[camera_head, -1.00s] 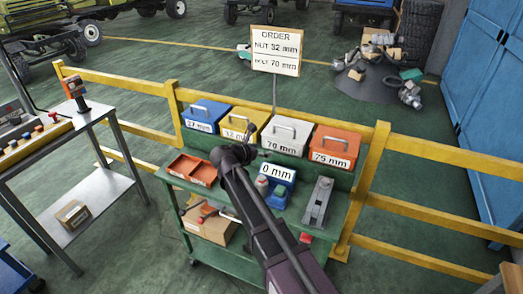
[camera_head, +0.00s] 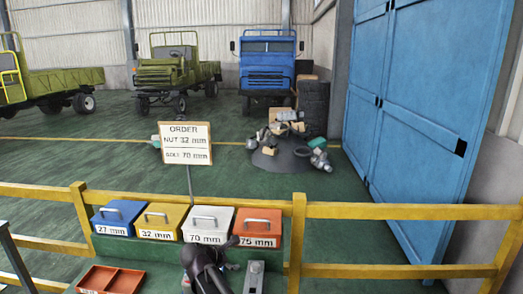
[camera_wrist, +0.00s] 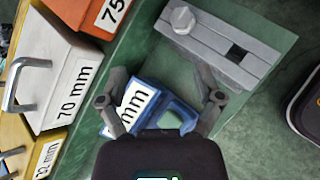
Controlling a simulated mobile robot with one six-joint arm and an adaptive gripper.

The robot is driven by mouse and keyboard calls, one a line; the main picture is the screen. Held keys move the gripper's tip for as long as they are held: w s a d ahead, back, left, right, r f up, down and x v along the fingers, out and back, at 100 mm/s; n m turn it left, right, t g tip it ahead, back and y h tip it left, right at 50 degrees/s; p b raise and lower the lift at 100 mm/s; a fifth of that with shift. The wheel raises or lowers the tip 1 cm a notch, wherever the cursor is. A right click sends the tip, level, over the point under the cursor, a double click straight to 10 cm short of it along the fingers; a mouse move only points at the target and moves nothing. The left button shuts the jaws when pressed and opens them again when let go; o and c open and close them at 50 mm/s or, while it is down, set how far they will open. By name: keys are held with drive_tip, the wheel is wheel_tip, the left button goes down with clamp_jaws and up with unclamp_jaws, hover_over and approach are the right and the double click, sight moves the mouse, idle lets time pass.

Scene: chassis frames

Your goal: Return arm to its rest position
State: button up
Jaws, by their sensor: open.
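My gripper (camera_wrist: 164,85) is open in the wrist view, with its two fingers spread and nothing held between them. In the head view only part of my dark arm (camera_head: 205,268) shows at the bottom edge, in front of the white box. Its finger opening cannot be made out there.
Labelled boxes stand in a row: blue (camera_head: 118,215), yellow (camera_head: 160,218), white (camera_head: 208,222) and orange (camera_head: 259,226). A grey slotted fixture (camera_wrist: 225,50) bears a hex bolt (camera_wrist: 183,19). A red tray (camera_head: 110,281) lies at left. A yellow railing (camera_head: 400,211) runs behind.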

drive_tip(key=s+d+f+m+g+y, duration=0.3)
drive_tip(key=s+d+m, duration=0.5)
drive_tip(key=d+m, duration=0.3)
drive_tip(key=s+d+f+m+g+y, duration=0.3)
drive_tip(key=s+d+m, duration=0.6)
drive_tip(key=d, duration=0.7)
drive_tip(key=f+m+g, duration=0.1)
drive_tip(key=m+g, duration=0.1)
drive_tip(key=m, duration=0.1)
drive_tip(key=shift+d, duration=0.25)
drive_tip(key=shift+w, duration=0.1)
drive_tip(key=shift+c, duration=0.2)
